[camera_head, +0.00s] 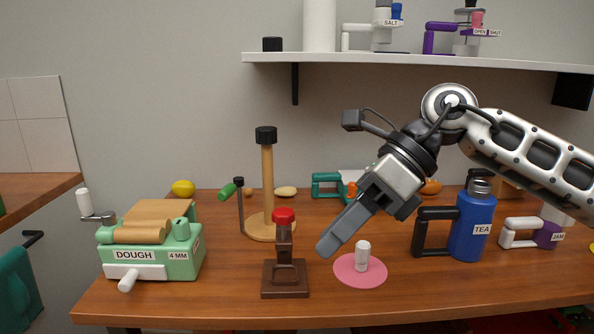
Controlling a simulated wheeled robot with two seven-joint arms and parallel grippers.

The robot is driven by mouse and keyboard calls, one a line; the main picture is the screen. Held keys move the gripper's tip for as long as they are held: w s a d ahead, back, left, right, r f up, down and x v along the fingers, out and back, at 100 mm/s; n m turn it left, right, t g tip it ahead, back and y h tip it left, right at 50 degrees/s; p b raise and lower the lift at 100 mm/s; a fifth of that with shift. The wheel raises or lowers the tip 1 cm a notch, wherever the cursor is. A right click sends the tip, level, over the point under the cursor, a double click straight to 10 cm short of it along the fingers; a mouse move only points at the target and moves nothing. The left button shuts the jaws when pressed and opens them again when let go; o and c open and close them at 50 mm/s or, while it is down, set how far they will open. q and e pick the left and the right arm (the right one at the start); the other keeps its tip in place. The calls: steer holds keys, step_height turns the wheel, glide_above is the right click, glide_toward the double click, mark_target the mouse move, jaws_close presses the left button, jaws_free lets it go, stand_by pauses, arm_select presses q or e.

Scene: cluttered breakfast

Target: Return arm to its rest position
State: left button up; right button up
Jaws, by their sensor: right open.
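My right arm comes in from the right and reaches over the wooden table (215,309). My right gripper (330,243) points down and to the left, above and just left of a small white cylinder (362,256) on a round pink mat (347,275). No object shows in its jaws; the fingers overlap from this side. I cannot tell whether the fingertips touch anything. My left gripper is not in view.
A brown stand with a red knob (284,262) stands close left of the gripper. The blue TEA flask (473,225) stands right of it. A green DOUGH machine (152,243) is at left, a wooden post (267,190) behind. A white shelf (420,61) hangs above.

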steer(key=s+a+m+g+y+p, duration=0.25)
steer(key=s+a+m+y, duration=0.25)
steer(key=a+y, duration=0.45)
steer(key=w+d+f+m+t+h+p, duration=0.2)
steer(key=d+f+m+t+h, duration=0.4)
steer(key=m+t, duration=0.85)
steer(key=w+d+f+m+t+h+p, duration=0.25)
steer(key=d+f+m+t, duration=0.4)
steer(key=m, duration=1.45)
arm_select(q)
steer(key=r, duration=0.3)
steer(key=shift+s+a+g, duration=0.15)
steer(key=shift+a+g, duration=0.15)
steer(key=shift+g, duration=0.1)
arm_select(e)
steer(key=s+d+f+m+g+h, duration=0.2)
steer(key=s+d+f+m+h, duration=0.1)
steer(key=s+f, duration=0.3)
steer(key=s+d+f+m+g+h, duration=0.2)
steer(key=s+f+m+g+h, duration=0.1)
steer(key=s+f, duration=0.4)
step_height(320, 180, down, 4)
steer(key=shift+d+r+m, duration=0.1)
steer(key=shift+d+m, duration=0.3)
steer(key=shift+m, duration=0.45)
steer(key=shift+g, duration=0.25)
